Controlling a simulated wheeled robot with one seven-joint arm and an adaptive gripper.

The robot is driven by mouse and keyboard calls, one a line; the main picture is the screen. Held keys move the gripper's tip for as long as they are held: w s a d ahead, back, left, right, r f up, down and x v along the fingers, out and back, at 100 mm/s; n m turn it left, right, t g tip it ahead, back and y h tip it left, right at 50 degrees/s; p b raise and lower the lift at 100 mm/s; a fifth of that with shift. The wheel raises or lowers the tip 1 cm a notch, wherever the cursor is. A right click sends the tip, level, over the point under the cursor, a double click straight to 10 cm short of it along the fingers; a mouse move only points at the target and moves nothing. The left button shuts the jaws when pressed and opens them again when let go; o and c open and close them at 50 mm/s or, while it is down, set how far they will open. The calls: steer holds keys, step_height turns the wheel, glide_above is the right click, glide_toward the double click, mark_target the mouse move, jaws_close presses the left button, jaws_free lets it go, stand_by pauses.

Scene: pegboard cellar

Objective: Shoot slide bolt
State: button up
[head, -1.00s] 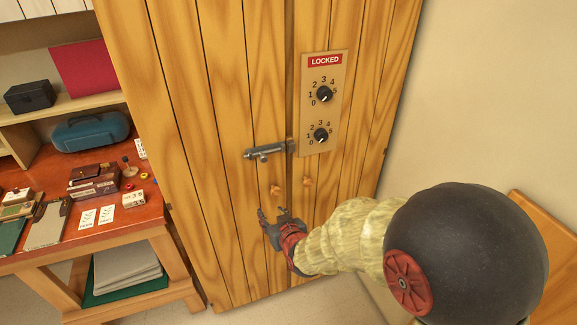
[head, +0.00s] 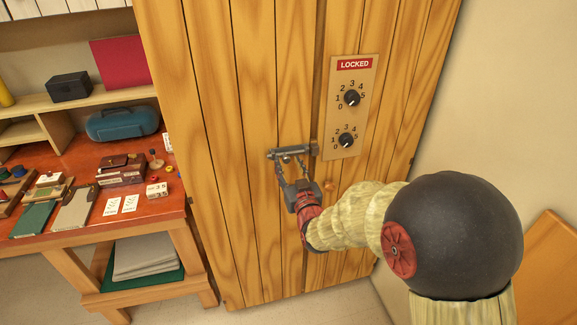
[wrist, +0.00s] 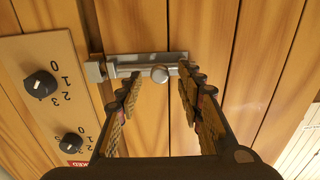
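The grey metal slide bolt (head: 290,151) is mounted on the wooden cabinet door, left of the door seam, with a keeper (head: 314,147) at its right end. In the wrist view the bolt (wrist: 140,61) lies across the top, with its round knob (wrist: 160,73) facing me and the keeper (wrist: 95,72) at left. My gripper (head: 290,164) is at the bolt from below. In the wrist view its fingers (wrist: 160,77) are spread, one on each side of the knob, with a gap to it. I cannot tell whether the rod sits inside the keeper.
A panel (head: 350,106) with a red LOCKED label and two dials is on the right door. A small wooden knob (head: 328,186) is below it, near my gripper. A red-topped workbench (head: 90,220) with small items stands left. A wall (head: 510,100) is at right.

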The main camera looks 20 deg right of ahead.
steer(key=shift+w, duration=0.35)
steer(key=shift+c, duration=0.4)
jaws_close()
steer(key=shift+d, duration=0.1)
stand_by(0.3)
